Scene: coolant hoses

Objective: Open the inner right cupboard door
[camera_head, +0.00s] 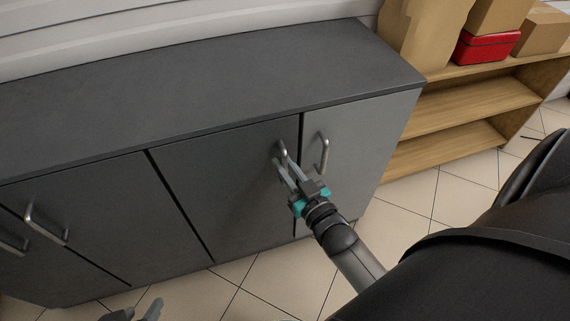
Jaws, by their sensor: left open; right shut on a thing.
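The inner right cupboard door (215,185) is a dark grey panel in the middle of the grey cabinet. It looks flush with its neighbours, so closed. Its metal bar handle (281,149) stands upright near its right edge. My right gripper (281,166) reaches in from the lower right and is shut on this handle; its fingers hide the handle's lower part. My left gripper (138,311) shows only partly at the bottom edge of the view. It is open and empty, low in front of the cabinet and apart from it.
The outer right door (362,145) has its own handle (323,152) close beside my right gripper. Two more handles are at the left. A wooden shelf (455,107) with boxes and a red case (485,46) stands right. Tiled floor (250,290) in front is clear.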

